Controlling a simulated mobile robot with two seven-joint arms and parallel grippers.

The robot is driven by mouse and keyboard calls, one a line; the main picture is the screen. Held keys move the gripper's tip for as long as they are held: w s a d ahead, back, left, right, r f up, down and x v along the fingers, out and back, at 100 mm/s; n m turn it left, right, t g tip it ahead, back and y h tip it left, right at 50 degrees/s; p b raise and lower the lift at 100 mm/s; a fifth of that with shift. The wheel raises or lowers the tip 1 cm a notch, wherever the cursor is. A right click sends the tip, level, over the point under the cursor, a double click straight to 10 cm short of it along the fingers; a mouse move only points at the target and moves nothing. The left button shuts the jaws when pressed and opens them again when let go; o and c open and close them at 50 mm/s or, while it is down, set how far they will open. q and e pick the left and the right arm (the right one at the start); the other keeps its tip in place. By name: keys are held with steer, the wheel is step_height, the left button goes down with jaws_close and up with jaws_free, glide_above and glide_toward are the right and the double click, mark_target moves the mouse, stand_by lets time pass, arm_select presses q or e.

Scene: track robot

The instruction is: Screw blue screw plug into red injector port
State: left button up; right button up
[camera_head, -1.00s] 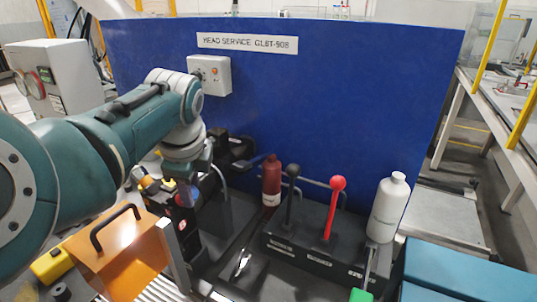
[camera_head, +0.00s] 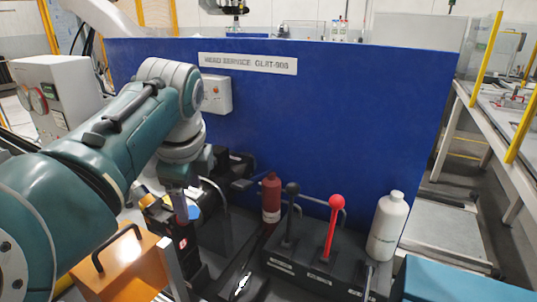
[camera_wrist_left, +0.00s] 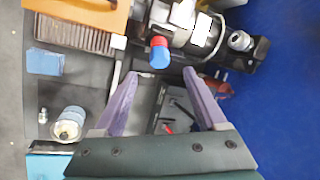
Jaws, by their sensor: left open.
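The blue screw plug (camera_wrist_left: 160,57) sits end-on against the red injector port (camera_wrist_left: 157,41) in the left wrist view; I cannot tell how deep it is in. The plug also shows as a small blue patch (camera_head: 194,212) in the head view, beside a purple finger of my left gripper. My left gripper (camera_wrist_left: 161,73) is open and empty, its two purple fingers apart, with the plug just beyond the fingertips and between their lines. In the head view my left gripper (camera_head: 182,212) hangs over the machine, one finger mostly hidden. My right gripper is not in view.
A blue panel (camera_head: 300,120) stands behind the work area. A dark red bottle (camera_head: 271,203), a lever box with a red-knobbed lever (camera_head: 333,225) and a white bottle (camera_head: 388,228) stand to the right. An orange box with a handle (camera_head: 125,270) is at the lower left.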

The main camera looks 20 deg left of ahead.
arm_select(q)
steer(key=v, duration=0.5)
steer(key=shift+c, duration=0.4)
